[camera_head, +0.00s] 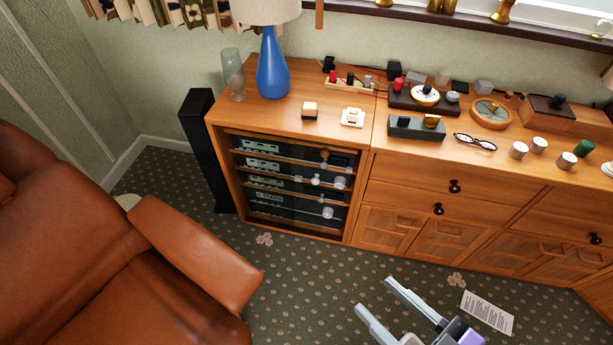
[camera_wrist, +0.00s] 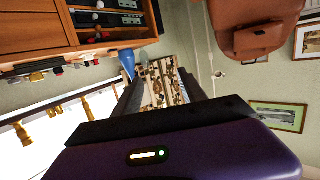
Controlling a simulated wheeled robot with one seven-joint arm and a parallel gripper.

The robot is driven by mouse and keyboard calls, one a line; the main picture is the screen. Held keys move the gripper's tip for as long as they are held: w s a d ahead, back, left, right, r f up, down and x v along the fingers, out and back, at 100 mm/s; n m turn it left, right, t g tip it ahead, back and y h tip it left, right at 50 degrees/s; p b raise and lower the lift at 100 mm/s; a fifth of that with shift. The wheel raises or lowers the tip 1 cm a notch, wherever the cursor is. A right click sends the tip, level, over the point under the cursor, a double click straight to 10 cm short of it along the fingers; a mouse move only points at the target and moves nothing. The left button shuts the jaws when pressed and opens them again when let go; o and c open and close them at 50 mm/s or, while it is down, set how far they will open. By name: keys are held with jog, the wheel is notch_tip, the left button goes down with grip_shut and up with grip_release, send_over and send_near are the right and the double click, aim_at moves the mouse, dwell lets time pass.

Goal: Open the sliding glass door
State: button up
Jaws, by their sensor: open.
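The dark glass front (camera_head: 297,192) is at the left end of the wooden cabinet (camera_head: 392,192). Shelves of stereo equipment show behind it. I cannot tell where its panels meet or whether it has a handle. In the wrist view the glass front (camera_wrist: 115,18) is at the upper left, upside down and partly cut off. My gripper (camera_head: 376,297) is open and empty, in front of the cabinet, to the right of the glass front and apart from it. In the wrist view my gripper's (camera_wrist: 160,76) two dark fingers stand apart with nothing between them.
A brown leather armchair (camera_head: 110,240) fills the left. A black speaker (camera_head: 200,130) stands beside the cabinet. A blue lamp (camera_head: 272,68), a glass vase (camera_head: 234,75) and several small items stand on top.

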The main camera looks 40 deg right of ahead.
jog(key=w+d+f+n+t+h+b, duration=0.1)
jog(key=w+d+f+n+t+b, duration=0.15)
jog(key=w+f+b, duration=1.15)
jog(key=n+g+h+b, duration=0.3)
jog(key=n+h+b, duration=0.5)
jog(key=n+b, duration=0.3)
send_near(316, 184)
jog(key=w+d+m, duration=0.1)
jog(key=w, duration=0.1)
jog(key=shift+t, duration=0.35)
jog(key=b+x, duration=0.1)
jog(key=x, duration=0.6)
jog(key=shift+d+f, duration=0.2)
grip_shut()
